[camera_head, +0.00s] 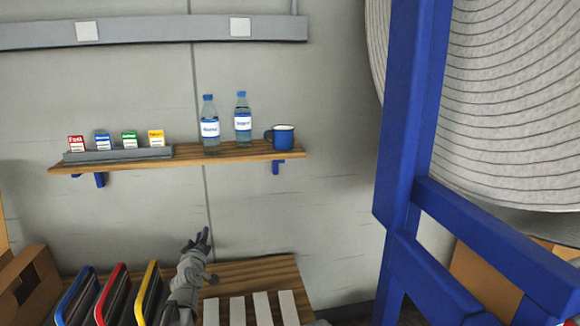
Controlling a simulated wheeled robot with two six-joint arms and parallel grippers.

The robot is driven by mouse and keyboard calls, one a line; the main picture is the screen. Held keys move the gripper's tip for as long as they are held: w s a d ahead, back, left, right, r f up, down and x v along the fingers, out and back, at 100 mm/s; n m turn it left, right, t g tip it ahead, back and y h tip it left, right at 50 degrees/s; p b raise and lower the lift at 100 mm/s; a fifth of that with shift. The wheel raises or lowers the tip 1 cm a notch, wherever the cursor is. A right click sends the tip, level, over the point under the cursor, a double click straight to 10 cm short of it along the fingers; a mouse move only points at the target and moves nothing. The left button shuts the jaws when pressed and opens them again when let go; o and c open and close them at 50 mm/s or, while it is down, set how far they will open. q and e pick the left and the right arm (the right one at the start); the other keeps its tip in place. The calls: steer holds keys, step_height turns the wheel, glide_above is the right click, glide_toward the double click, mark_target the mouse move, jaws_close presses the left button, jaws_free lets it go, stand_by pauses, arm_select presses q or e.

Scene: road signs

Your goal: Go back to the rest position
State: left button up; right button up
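My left gripper (197,238) shows at the lower middle, at the end of my grey arm, which rises from the bottom edge. It is above the wooden bench top and in front of the grey wall. Its two dark fingers look spread apart, with nothing seen between them. My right gripper is not in view.
Blue, red and yellow framed panels (148,290) stand left of my arm. Pale slats (262,308) lie on the wooden bench top (240,274) at right. A wall shelf (240,154) above holds bottles, a blue mug (283,138) and small boxes. A blue frame (405,120) stands at right.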

arm_select(q)
steer(key=s+d+f+m+g+h+p, duration=0.1)
steer(key=s+d+f+m+g+h, duration=0.15)
steer(key=s+d+f, duration=0.4)
steer(key=s+d+f+m+g+h+p, duration=0.1)
steer(key=s+d+m+g, duration=0.3)
steer(key=d, duration=0.5)
steer(key=s+d+f+m+g+h+p, duration=0.1)
steer(key=s+d+f+m+g+h, duration=0.15)
steer(key=s+d+f, duration=0.4)
steer(key=s+d+m+g+y+p, duration=0.2)
steer(key=s+g, duration=0.6)
steer(key=s, duration=1.1)
steer(key=m+y, duration=0.2)
steer(key=y, duration=0.1)
steer(key=shift+f+m+g, duration=0.3)
steer(key=shift+f+m, duration=0.1)
